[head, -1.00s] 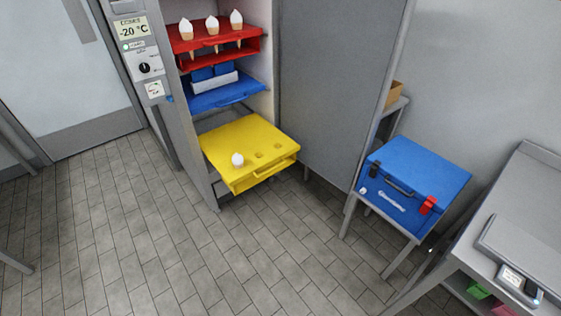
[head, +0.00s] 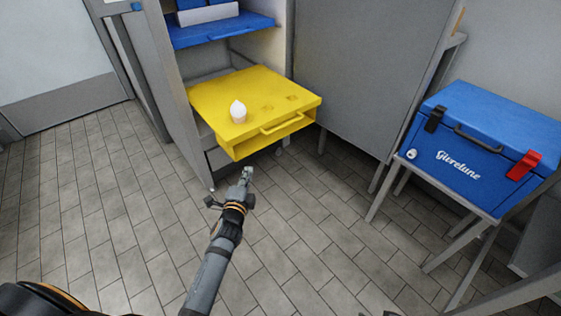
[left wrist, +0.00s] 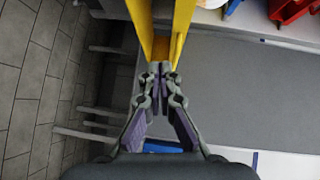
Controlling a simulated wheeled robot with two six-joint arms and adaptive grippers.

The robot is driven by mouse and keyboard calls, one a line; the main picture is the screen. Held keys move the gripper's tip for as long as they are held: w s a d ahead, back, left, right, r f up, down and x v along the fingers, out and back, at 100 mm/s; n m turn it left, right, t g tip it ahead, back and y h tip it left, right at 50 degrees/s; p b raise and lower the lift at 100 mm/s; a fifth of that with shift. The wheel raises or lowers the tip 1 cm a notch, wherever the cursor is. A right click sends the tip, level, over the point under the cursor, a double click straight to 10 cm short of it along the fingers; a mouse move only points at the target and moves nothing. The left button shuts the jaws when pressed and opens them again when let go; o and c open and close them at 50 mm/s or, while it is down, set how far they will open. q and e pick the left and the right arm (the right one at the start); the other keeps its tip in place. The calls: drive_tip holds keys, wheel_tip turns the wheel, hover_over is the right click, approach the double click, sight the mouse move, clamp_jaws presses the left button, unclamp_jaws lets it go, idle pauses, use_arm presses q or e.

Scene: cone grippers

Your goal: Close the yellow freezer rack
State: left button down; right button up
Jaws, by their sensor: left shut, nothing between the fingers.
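The yellow freezer rack (head: 240,92) sticks out of the open freezer cabinet, with a handle (head: 284,124) on its front. One white-topped cone (head: 238,111) stands in it, beside two empty holes. My left gripper (head: 247,172) is shut and empty, just in front of and below the rack's front edge in the head view. In the left wrist view, the shut fingertips (left wrist: 160,70) point at the rack's yellow parts (left wrist: 181,30). I cannot tell whether they touch. My right gripper is not in view.
A blue shelf (head: 222,33) sits above the rack in the freezer. The grey freezer door (head: 360,75) stands open to the right. A blue cooler box (head: 470,160) rests on a stand farther right. The tiled floor in front is clear.

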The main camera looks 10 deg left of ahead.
use_arm(q)
wheel_tip(320, 180, up, 3)
drive_tip(key=m+t+b, duration=0.1)
drive_tip(key=b, duration=0.1)
approach(246, 138)
drive_tip(key=w+d+r, duration=0.2)
drive_tip(key=d, duration=0.2)
drive_tip(key=w+a, duration=0.1)
drive_tip(key=w+a+b, duration=0.1)
drive_tip(key=w, duration=0.1)
drive_tip(key=w+a, duration=0.1)
drive_tip(key=w, duration=0.1)
drive_tip(key=shift+a+r, duration=0.1)
drive_tip(key=shift+a, duration=0.15)
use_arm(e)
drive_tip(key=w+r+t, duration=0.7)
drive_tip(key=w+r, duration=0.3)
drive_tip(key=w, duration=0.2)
use_arm(q)
drive_tip(key=shift+a, duration=0.1)
